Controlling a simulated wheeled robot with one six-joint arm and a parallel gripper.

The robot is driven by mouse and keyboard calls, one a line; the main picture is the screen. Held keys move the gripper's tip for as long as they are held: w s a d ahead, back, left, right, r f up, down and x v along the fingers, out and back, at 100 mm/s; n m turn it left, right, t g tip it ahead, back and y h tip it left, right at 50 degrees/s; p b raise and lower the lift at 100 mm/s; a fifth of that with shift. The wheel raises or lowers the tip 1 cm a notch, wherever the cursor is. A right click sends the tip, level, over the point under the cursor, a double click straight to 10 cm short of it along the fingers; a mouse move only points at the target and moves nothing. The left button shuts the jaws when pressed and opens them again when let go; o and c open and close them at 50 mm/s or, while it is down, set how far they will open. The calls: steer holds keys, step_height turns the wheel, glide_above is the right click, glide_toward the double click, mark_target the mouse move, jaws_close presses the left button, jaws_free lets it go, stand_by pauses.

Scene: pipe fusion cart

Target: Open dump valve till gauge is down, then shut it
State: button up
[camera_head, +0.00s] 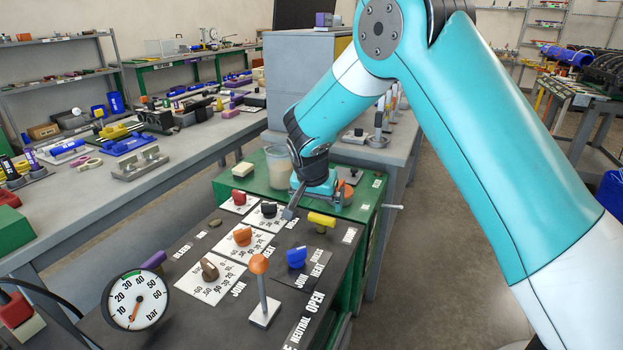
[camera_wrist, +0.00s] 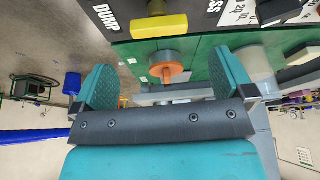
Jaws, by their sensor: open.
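The dump valve's yellow handle (camera_head: 321,219) lies on the dark panel top. In the wrist view the yellow handle (camera_wrist: 158,27) lies crosswise beside the word DUMP, above the fingers in the picture. My gripper (camera_head: 292,205) is over the panel's far part, left of the handle. In the wrist view its fingers (camera_wrist: 168,88) are spread with nothing held between them, and the handle is outside them. The round pressure gauge (camera_head: 137,300) stands at the panel's near left. Its orange needle points down and slightly left, near the low end.
An orange-knobbed lever (camera_head: 260,285), a blue knob (camera_head: 297,258), an orange knob (camera_head: 242,237) and a brown knob (camera_head: 210,269) stand on the panel. An orange round part (camera_wrist: 166,72) shows between the fingers, farther off. Open floor lies right of the cart.

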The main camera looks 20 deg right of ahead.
steer(key=v, duration=1)
steer(key=shift+s, duration=0.1)
steer(key=r+m+g+y+p, duration=0.1)
steer(key=g+y+p, duration=0.2)
steer(key=p, duration=0.9)
glide_above(321, 217)
step_height(321, 217, down, 17)
steer(key=p, duration=0.4)
steer(key=shift+d+f, duration=0.1)
steer(key=c, duration=0.8)
steer(key=shift+f+b, duration=0.1)
steer(key=shift+b, duration=0.25)
